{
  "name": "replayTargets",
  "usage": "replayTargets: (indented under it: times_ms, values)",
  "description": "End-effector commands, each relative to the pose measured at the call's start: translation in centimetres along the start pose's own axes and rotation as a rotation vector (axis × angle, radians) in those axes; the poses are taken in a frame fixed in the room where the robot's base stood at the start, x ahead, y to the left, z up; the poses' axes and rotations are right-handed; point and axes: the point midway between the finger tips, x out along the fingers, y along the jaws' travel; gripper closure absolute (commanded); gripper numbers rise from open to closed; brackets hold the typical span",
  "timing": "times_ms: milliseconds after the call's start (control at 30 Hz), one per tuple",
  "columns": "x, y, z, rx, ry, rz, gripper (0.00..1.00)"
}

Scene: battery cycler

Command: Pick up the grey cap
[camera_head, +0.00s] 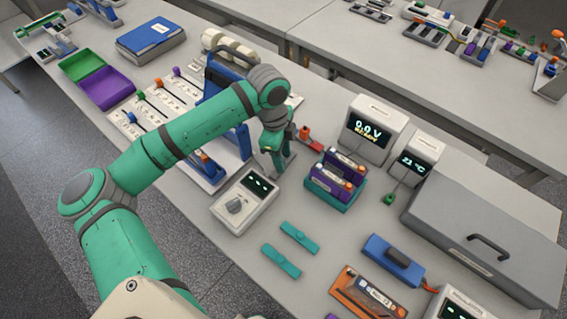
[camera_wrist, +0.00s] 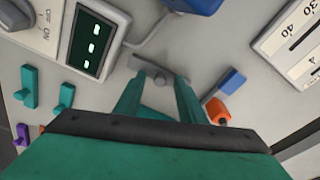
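The grey cap (camera_wrist: 146,67) is a flat grey strip with a round knob at its middle. In the wrist view it lies on the pale bench top just beyond my fingertips, its knob lined up with the gap between them. My gripper (camera_wrist: 159,84) is open, with one teal finger on each side of that gap and nothing held. I cannot tell how high the fingertips are above the cap. In the head view my gripper (camera_head: 277,163) points down at the bench behind the switch box, and it mostly hides the cap there.
A switch box (camera_head: 258,189) with a dial and display stands close by. A teal battery holder (camera_head: 330,200) stands to the right. Two teal caps (camera_head: 299,237) (camera_head: 281,261) lie in front on clear bench.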

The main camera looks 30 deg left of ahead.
Motion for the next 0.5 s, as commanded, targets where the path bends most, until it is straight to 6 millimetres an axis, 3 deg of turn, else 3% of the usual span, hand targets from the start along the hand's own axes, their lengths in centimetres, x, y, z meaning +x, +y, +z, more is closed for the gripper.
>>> replayTargets:
  times_ms: [167,300,500]
  values:
    - [-0.02,0.01,0.07,-0.001,0.0,0.0,0.64]
    - [-0.03,0.02,0.1,-0.002,0.0,0.0,0.97]
    - [-0.05,0.02,0.11,-0.002,0.0,0.0,1.0]
